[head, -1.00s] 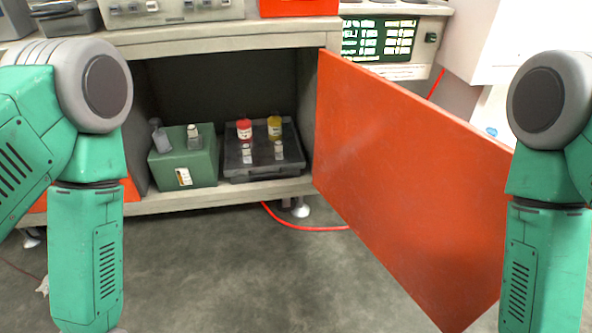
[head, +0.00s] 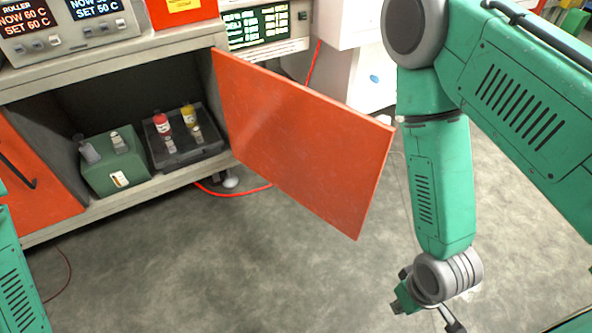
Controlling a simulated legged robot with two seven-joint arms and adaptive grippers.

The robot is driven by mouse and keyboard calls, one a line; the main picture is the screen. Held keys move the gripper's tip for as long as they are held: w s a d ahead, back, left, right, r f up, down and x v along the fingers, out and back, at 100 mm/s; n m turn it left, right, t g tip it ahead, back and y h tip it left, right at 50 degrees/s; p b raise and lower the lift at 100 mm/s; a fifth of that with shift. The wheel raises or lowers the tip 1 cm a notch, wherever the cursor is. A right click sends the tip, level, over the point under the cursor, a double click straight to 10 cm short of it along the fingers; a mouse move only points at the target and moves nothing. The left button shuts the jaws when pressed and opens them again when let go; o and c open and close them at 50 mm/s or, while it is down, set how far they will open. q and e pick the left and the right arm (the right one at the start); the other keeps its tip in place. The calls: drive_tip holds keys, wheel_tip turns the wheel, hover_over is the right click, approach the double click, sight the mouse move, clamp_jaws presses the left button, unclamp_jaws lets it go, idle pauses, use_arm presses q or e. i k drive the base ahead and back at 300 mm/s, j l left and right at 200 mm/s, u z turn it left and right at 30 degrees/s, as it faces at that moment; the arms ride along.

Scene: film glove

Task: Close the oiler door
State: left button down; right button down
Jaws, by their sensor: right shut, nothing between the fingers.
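The oiler door, a flat orange-red panel (head: 305,145), stands wide open. Its hinged left edge meets the right side of the grey cabinet (head: 128,203), and its free edge points right, toward my right arm. My right gripper (head: 428,308) is low at the bottom of the head view, right of and below the door's free edge, apart from it. It is shut and empty. Only a bit of my left arm shows at the left edge; my left gripper is out of view.
Inside the cabinet are a green box (head: 113,175) and a dark case (head: 180,155) with small bottles on them. Another orange panel with a dark handle (head: 35,185) is at the left. A red hose (head: 240,192) lies on the floor. The floor before the door is clear.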

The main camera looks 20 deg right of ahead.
sight(329, 157)
drive_tip(key=k+u, duration=0.35)
drive_tip(key=k+j+u, duration=0.1)
drive_tip(key=u, duration=0.2)
drive_tip(key=k+j+u, duration=0.15)
drive_tip(key=u, duration=0.2)
drive_tip(key=l+u, duration=0.2)
drive_tip(key=l, duration=0.95)
drive_tip(key=l+u, duration=0.25)
drive_tip(key=l, duration=0.9)
